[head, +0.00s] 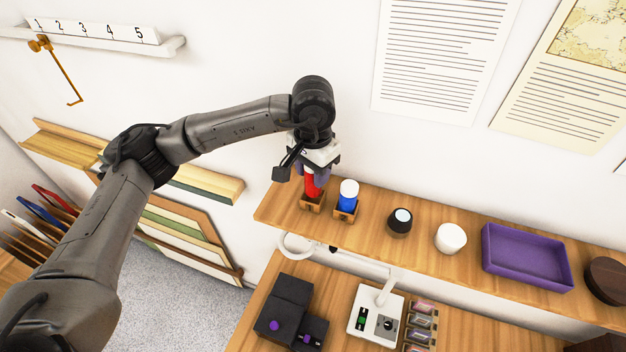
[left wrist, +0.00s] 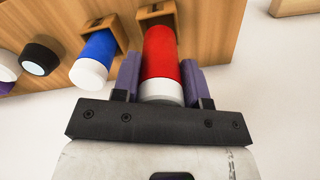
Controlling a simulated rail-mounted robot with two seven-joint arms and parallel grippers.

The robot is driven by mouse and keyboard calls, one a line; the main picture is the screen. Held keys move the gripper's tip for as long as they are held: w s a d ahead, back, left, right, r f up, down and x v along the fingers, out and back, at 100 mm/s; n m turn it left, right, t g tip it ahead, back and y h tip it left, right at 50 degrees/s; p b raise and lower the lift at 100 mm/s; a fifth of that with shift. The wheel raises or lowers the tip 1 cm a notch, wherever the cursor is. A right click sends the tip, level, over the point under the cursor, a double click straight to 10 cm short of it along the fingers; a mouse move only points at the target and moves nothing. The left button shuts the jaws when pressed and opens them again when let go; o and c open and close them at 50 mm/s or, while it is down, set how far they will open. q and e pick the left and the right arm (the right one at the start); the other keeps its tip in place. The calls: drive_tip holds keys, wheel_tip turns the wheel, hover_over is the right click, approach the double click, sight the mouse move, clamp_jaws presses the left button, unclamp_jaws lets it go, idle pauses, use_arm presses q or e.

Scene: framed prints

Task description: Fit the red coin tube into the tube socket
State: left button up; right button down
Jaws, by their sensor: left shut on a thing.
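The red coin tube (head: 312,185) has a white end cap and stands upright at the left end of the wooden shelf. My left gripper (left wrist: 164,80) is shut on the red coin tube (left wrist: 161,55), with its purple fingers on both sides. The tube's far end is at a square wooden socket (head: 313,203), which also shows in the left wrist view (left wrist: 157,13). I cannot tell how deep the tube sits in it. A blue tube (head: 348,194) with a white cap stands in a similar wooden socket just right of it. My right gripper is not in view.
On the shelf (head: 372,208) to the right stand a black jar (head: 400,221), a white jar (head: 450,238), a purple tray (head: 525,258) and a dark round box (head: 606,278). Below are a black box (head: 285,308) and a white device (head: 376,312). Wall prints hang behind.

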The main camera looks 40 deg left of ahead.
use_arm(q)
wheel_tip(320, 180, down, 3)
drive_tip(key=shift+p, duration=0.7)
drive_tip(key=shift+f, duration=0.4)
drive_tip(key=shift+f, duration=0.2)
drive_tip(key=o, duration=1)
